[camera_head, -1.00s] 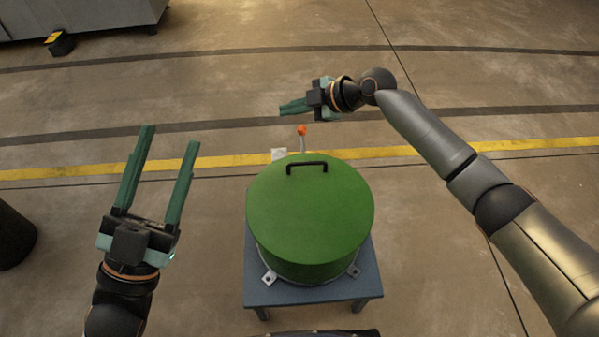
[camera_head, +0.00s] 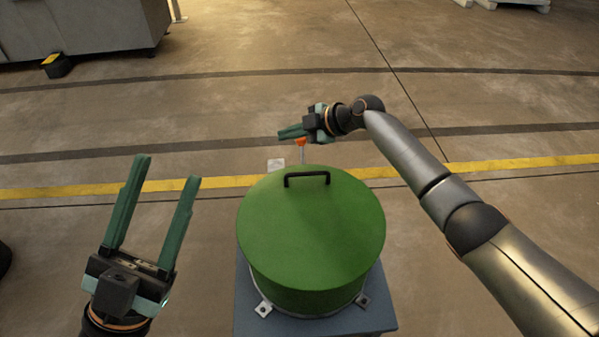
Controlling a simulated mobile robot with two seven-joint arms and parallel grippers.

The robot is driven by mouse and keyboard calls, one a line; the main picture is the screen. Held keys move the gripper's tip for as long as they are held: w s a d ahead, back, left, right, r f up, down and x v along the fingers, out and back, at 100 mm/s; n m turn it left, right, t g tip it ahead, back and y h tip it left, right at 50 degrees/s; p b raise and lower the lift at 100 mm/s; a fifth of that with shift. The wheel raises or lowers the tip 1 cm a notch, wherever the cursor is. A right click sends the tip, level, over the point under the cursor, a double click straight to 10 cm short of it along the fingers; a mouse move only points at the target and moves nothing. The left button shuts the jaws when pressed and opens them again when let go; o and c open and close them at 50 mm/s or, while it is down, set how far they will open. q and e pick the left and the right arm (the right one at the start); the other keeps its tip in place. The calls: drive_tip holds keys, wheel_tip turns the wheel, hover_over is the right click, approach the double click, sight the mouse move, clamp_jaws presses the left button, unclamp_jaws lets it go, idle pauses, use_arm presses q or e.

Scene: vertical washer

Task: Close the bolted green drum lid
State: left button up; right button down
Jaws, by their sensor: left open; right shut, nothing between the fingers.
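The green drum (camera_head: 312,235) stands on a blue-grey table, its round green lid lying flat on top. A black handle (camera_head: 306,178) sits on the far part of the lid. An orange-tipped lever (camera_head: 300,143) stands up behind the drum. My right gripper (camera_head: 284,133) is shut and empty, pointing left, just above and beside the orange tip; I cannot tell whether they touch. My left gripper (camera_head: 167,170) is open and empty, left of the drum, fingers pointing away from me.
The blue-grey table (camera_head: 246,312) carries the drum, with metal bolt brackets (camera_head: 264,308) at the drum's base. A small pale plate (camera_head: 276,164) shows behind the drum. A grey cabinet (camera_head: 80,25) stands at the far left.

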use_arm(q)
drive_tip(key=f, duration=0.1)
drive_tip(key=f+b, duration=0.2)
drive_tip(key=shift+w+d+f, duration=0.15)
drive_tip(key=shift+d+f, duration=0.05)
drive_tip(key=shift+d, duration=0.05)
use_arm(e)
wheel_tip(320, 180, down, 8)
drive_tip(key=w, duration=0.1)
drive_tip(key=shift+w, duration=0.2)
drive_tip(key=shift+s+f, duration=0.15)
drive_tip(key=shift+f, duration=0.1)
drive_tip(key=shift+d, duration=0.15)
use_arm(q)
wheel_tip(320, 180, up, 7)
drive_tip(key=a+p, duration=0.1)
drive_tip(key=p, duration=0.5)
drive_tip(key=shift+r, duration=0.15)
use_arm(e)
drive_tip(key=v, duration=0.8)
drive_tip(key=r+v, duration=0.1)
drive_tip(key=v, duration=0.3)
drive_tip(key=shift+r, duration=0.1)
use_arm(q)
drive_tip(key=shift+n, duration=0.3)
use_arm(e)
drive_tip(key=shift+d, duration=0.1)
